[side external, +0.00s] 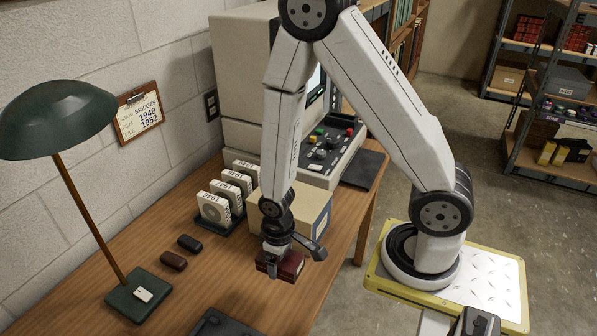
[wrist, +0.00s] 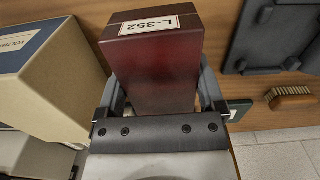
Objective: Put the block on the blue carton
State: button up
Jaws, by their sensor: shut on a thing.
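The block is a dark red box (side external: 290,267) with a white label reading L-352 on one end. It also shows large in the wrist view (wrist: 158,70). My gripper (side external: 281,258) is shut on the block, with a finger on either side of it. The carton (side external: 317,217) is beige with blue on a side and stands on the table just behind the block in the side view. In the wrist view the carton (wrist: 50,75) is at the left, with a blue-edged label. The block is apart from the carton. Part of the carton is hidden behind my arm.
A rack of white boxes (side external: 216,206) stands left of the carton. A dark tray (side external: 222,324) lies at the front; a brush (wrist: 288,96) shows in the wrist view.

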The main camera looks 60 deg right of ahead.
jog(key=shift+d+r, duration=0.1)
jog(key=shift+w+d+r, duration=0.15)
jog(key=shift+d+r, duration=0.25)
jog(key=shift+r, duration=0.05)
jog(key=s+d+r, duration=0.2)
jog(key=d+r, duration=0.5)
jog(key=s+d+r, duration=0.3)
jog(key=d+r, duration=0.4)
jog(key=r, duration=0.1)
jog(key=shift+s, duration=0.2)
jog(key=shift+w, duration=0.15)
jog(key=w+d+f, duration=0.1)
jog(key=w+f, duration=0.1)
jog(key=w, duration=0.1)
jog(key=w+d+f, duration=0.2)
jog(key=w+f, duration=0.1)
jog(key=w, duration=0.1)
jog(key=w+d+f, duration=0.1)
jog(key=w+f, duration=0.2)
jog(key=w, duration=0.1)
jog(key=shift+w+d+f, duration=0.1)
jog(key=shift+w+d, duration=0.15)
jog(key=shift+w+d+f, duration=0.15)
jog(key=shift+w+f, duration=0.25)
jog(key=shift+f, duration=0.05)
